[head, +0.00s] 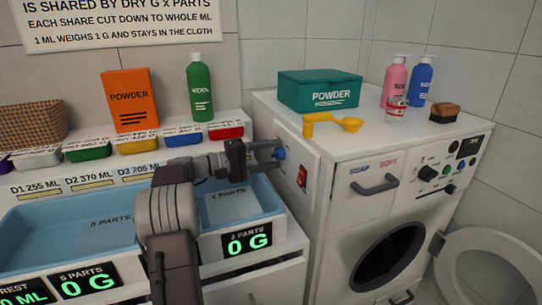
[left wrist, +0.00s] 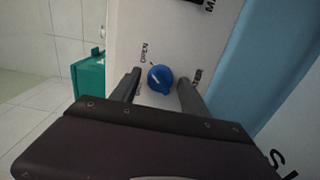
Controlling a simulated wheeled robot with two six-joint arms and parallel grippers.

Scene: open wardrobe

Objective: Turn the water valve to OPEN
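The water valve is a blue round knob (head: 280,154) on the white side panel of the washing machine. In the left wrist view the blue knob (left wrist: 160,79) sits between my two fingers, with a small pale mark on it. The word OPEN is printed above and to the left of it there; another label at its lower left is partly hidden by a finger. My left gripper (head: 267,155) is open at the valve, one finger on each side. A narrow gap seems to show between knob and fingers. My right gripper is not in view.
A red switch (head: 302,176) sits on the same panel below the valve. The washing machine (head: 345,145) carries a teal powder box (head: 318,91), a yellow scoop (head: 333,123) and bottles. Blue trays (head: 60,225) lie under my left arm; its round door (head: 489,270) stands open.

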